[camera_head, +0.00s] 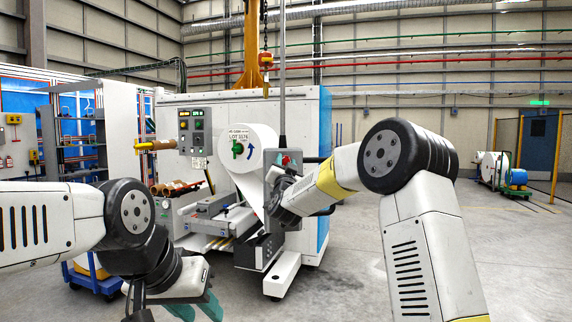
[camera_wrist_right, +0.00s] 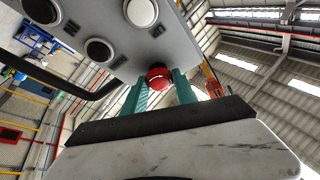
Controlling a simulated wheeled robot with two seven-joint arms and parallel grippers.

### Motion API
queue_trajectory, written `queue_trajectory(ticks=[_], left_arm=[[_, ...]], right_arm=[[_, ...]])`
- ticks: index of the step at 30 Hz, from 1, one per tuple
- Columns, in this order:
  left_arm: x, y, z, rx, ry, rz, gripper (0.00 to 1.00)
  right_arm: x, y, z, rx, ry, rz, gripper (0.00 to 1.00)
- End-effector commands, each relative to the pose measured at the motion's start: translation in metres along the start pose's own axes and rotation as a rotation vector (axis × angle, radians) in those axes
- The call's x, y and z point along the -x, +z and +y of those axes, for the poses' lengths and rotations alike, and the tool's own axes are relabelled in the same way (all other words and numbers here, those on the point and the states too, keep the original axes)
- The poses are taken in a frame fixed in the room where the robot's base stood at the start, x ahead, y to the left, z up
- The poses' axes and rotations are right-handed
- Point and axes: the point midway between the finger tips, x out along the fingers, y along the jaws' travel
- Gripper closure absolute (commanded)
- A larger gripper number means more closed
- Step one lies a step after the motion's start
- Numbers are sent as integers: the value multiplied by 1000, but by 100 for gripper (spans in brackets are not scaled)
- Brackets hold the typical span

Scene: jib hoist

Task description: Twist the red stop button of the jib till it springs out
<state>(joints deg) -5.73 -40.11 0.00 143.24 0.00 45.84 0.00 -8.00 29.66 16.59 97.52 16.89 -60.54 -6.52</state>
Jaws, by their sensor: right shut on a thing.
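The red stop button (camera_wrist_right: 159,74) sits on a grey control box (camera_wrist_right: 185,38) in the right wrist view. My right gripper (camera_wrist_right: 159,86) has its two green fingers on either side of the button and is shut on it. In the head view the red button (camera_head: 286,160) shows small at the box on the grey upright pole, just above my right wrist; the right fingers are hidden there. My left gripper (camera_head: 198,308) is low in the head view, its teal fingers apart and partly cut off by the bottom edge. It looks empty.
A white machine with a large roll (camera_head: 249,150) stands behind my right wrist. A yellow hoist with a hook (camera_head: 265,60) hangs above it. A blue cart (camera_head: 92,278) stands at the lower left. The floor (camera_head: 520,260) at the right is clear.

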Motion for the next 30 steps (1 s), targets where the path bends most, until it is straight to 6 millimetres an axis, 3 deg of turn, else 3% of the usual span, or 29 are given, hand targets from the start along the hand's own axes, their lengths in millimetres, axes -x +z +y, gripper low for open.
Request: queue_trajectory(ticks=[10,11,14,23,30], left_arm=[[0,0,0,0,0,0,64],[0,0,0,0,0,0,64],[0,0,0,0,0,0,64],[0,0,0,0,0,0,64],[0,0,0,0,0,0,64]], right_arm=[[-1,0,0,-3,0,1,100],[-1,0,0,-3,0,1,60],[0,0,0,-2,0,0,44],[1,0,0,-1,0,0,44],[31,0,-1,-1,-1,-2,44]])
